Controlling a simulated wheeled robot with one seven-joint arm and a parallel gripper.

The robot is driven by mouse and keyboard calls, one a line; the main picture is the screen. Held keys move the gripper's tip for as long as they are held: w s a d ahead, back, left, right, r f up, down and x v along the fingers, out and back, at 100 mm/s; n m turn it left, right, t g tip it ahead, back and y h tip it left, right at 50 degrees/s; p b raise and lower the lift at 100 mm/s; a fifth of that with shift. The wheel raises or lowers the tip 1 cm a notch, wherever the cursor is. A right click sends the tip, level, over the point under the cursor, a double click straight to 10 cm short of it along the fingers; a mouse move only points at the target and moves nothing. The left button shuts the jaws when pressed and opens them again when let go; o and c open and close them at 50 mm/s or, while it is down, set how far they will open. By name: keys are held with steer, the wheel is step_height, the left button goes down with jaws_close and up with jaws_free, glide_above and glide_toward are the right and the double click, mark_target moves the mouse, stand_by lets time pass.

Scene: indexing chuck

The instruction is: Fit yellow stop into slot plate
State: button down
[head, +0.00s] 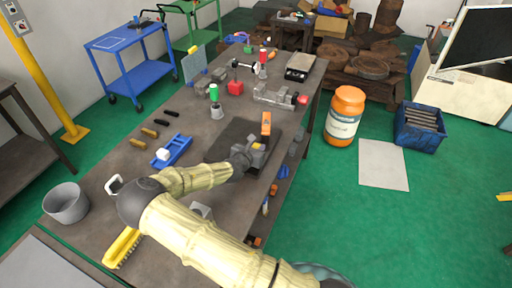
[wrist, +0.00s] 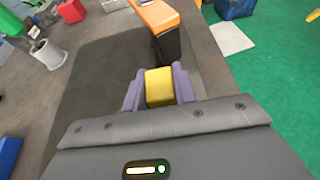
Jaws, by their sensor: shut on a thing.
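The yellow stop (wrist: 159,87) shows in the wrist view as a small yellow block between the two grey-purple fingers of my gripper (wrist: 158,92). My gripper is shut on it, over the dark grey mat (wrist: 95,75). In the head view my gripper (head: 257,147) is at the right part of the mat (head: 226,138), close to the table's right edge; the stop is hard to make out there. An upright black piece with an orange top (wrist: 155,14) stands just beyond the fingers; it also shows in the head view (head: 266,122). I cannot identify the slot plate with certainty.
A grey vise-like fixture (head: 274,95) is beyond the mat. A green-topped bottle (head: 215,95) stands left of it. A blue holder with a white block (head: 172,150), a yellow brush (head: 122,247) and a grey pot (head: 66,203) are on the left side.

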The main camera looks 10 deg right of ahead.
steer(key=c, duration=1)
jaws_free()
steer(key=shift+c, duration=0.2)
steer(key=shift+a, duration=0.1)
steer(key=shift+s+a+r, duration=0.2)
steer(key=shift+s+a, duration=0.15)
steer(key=shift+s, duration=0.1)
steer(key=b+v, duration=0.2)
steer(key=v, duration=1.4)
steer(key=shift+s, duration=0.2)
steer(key=shift+d+f, duration=0.1)
steer(key=shift+d, duration=0.05)
